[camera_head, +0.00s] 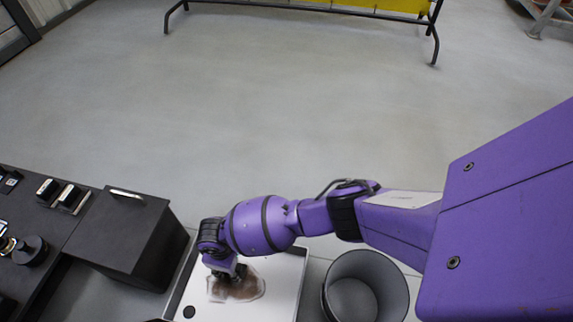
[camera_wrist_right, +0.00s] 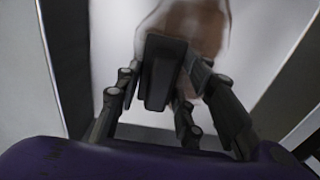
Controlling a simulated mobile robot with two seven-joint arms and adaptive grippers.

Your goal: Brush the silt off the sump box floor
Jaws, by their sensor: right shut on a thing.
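The sump box (camera_head: 277,307) stands low in the head view, with a pale floor and a grey rim. A brown smear of silt (camera_head: 252,288) lies on its floor, partly hidden by my right gripper. My right gripper (camera_head: 236,274) points down over the silt, inside the box's outline. In the right wrist view it is shut on a dark block-like thing (camera_wrist_right: 160,75), likely the brush. The brush's bristles are hidden. The silt (camera_wrist_right: 200,25) shows as a brown patch beyond the fingers in that view. My left gripper is not in view.
A grey round bin (camera_head: 366,285) stands right of the sump box. A dark box with a handle (camera_head: 130,238) and a dark bench (camera_head: 30,235) with small parts are to the left. A black-legged rack (camera_head: 310,8) stands at the back. The floor between is clear.

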